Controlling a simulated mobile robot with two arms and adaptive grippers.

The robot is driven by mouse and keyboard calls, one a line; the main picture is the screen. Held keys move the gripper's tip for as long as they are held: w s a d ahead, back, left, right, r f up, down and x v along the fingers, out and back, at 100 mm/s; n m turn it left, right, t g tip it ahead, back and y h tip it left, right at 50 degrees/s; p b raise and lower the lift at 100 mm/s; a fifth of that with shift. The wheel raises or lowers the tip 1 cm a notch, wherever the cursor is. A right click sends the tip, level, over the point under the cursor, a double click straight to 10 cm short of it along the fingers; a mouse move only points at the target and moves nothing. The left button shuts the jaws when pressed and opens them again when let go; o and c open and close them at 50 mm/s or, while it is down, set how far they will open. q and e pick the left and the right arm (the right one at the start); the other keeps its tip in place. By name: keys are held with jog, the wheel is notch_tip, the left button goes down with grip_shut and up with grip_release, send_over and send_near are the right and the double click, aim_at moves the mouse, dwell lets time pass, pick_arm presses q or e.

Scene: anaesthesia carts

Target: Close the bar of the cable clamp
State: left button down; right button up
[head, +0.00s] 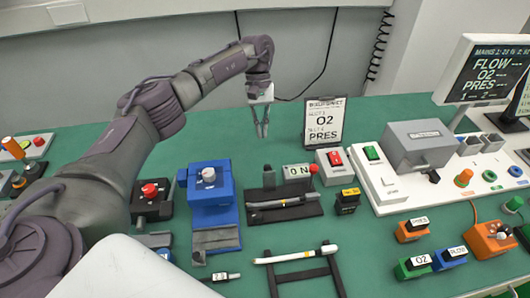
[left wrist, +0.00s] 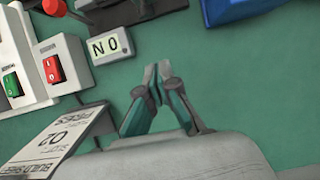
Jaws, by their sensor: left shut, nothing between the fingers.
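The cable clamp appears to be the black base plate (head: 290,215) in the middle of the table. A grey bar or cable with a yellow mark (head: 283,202) lies along it, and a small dark upright part (head: 268,178) stands at its back. I cannot tell surely which part is the clamp's bar. In the left wrist view part of a dark base (left wrist: 130,12) shows at the top edge, cut off. My left gripper (head: 262,135) points down, shut and empty, above the table behind the plate, apart from it. Its fingers (left wrist: 157,76) show over bare green table. My right gripper is not in view.
An ON label (head: 297,171) and a red-button switch box (head: 334,160) stand beside the plate. A sign (head: 324,122) stands behind. A blue device (head: 209,185) is at left, a black rack with a white bar (head: 296,255) in front.

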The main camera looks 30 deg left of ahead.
aim_at(268, 178)
pick_arm(q)
jog(key=p+x, duration=0.2)
jog(key=x, duration=0.3)
jog(key=shift+s+d+f, duration=0.15)
jog(key=shift+s+f, duration=0.1)
jog(key=shift+s, duration=0.05)
jog(key=s+d+p, duration=0.1)
jog(key=s+r+p, duration=0.1)
jog(key=shift+d+p, duration=0.35)
jog(key=shift+s+d+f, duration=0.15)
jog(key=shift+s+d, duration=0.15)
jog(key=shift+s, duration=0.15)
jog(key=shift+w, duration=0.1)
